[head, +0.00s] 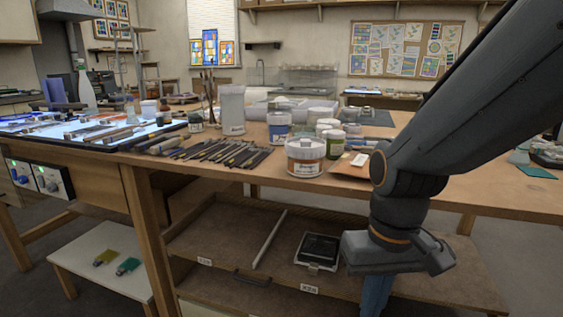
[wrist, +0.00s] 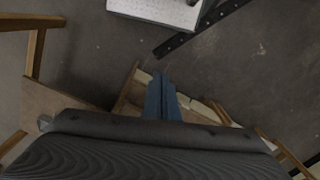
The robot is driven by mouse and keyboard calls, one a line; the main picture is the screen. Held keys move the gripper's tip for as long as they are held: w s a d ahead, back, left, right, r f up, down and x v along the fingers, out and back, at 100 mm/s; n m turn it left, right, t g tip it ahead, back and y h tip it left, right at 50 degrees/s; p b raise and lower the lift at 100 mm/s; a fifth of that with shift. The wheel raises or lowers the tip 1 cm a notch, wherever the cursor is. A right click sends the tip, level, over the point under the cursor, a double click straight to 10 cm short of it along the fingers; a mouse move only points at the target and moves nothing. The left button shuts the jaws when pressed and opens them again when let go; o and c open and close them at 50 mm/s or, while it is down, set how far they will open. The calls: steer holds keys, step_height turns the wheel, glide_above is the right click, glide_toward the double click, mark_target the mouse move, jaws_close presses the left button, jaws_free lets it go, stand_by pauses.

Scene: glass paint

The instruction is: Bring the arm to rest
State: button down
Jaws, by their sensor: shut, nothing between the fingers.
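My arm reaches in from the upper right in the head view and hangs in front of the workbench (head: 480,195). My gripper (head: 375,299) points down at the bottom edge of that view, in front of the lower shelf, and its tips are cut off. In the wrist view my gripper's blue fingers (wrist: 162,98) lie side by side, shut and empty. They point over the grey floor (wrist: 235,60).
An open drawer (head: 225,235) below the benchtop holds a dark square item (head: 318,250) and a pale rod (head: 269,240). A white stool (head: 95,262) stands at the lower left. Jars, including a large white one (head: 306,157), and several dark tools (head: 225,152) crowd the benchtop.

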steer(key=d+r+m+p, duration=0.1)
steer(key=d+r+p, duration=0.3)
steer(key=p, duration=0.7)
step_height(320, 180, up, 2)
steer(key=shift+s+d+r, duration=0.1)
steer(key=shift+s+d, duration=0.05)
steer(key=shift+s, duration=0.2)
